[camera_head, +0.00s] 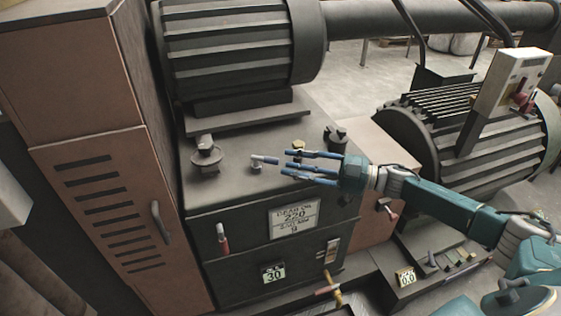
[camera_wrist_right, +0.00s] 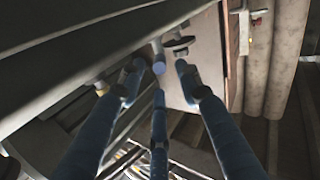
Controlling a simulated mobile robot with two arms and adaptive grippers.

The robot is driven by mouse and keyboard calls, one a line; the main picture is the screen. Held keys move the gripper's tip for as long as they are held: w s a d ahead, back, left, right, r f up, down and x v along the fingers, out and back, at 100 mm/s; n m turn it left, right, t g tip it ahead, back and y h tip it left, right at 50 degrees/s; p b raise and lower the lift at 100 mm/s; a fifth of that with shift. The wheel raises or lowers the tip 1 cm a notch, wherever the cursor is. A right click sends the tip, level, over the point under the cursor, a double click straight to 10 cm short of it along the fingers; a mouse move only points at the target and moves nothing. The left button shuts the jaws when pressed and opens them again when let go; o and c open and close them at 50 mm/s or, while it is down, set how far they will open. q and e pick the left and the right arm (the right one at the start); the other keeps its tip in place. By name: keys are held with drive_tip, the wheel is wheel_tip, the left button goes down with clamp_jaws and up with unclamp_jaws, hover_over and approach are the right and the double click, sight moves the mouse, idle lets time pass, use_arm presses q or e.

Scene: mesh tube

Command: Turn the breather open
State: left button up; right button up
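A small fitting with a short blue-tipped lever (camera_head: 265,160) stands on top of the dark gearbox (camera_head: 235,195); it looks like the breather. In the right wrist view the lever's round blue end (camera_wrist_right: 158,67) shows between my fingertips. My right gripper (camera_head: 286,163) reaches in from the right, level and low over the gearbox top. Its three blue fingers are spread, with the tips just short of the lever and apparently apart from it. It also shows in the right wrist view (camera_wrist_right: 158,78), holding nothing. My left gripper is in neither view.
A round-capped fitting (camera_head: 206,157) stands left of the lever, a yellow-topped one (camera_head: 299,146) behind my fingers, and a dark one (camera_head: 335,137) to the right. A ribbed motor (camera_head: 235,50) rises behind. A brown cabinet (camera_head: 110,190) borders the left.

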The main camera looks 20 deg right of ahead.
drive_tip(key=v, duration=0.7)
drive_tip(key=shift+s, duration=0.1)
drive_tip(key=shift+c, duration=0.6)
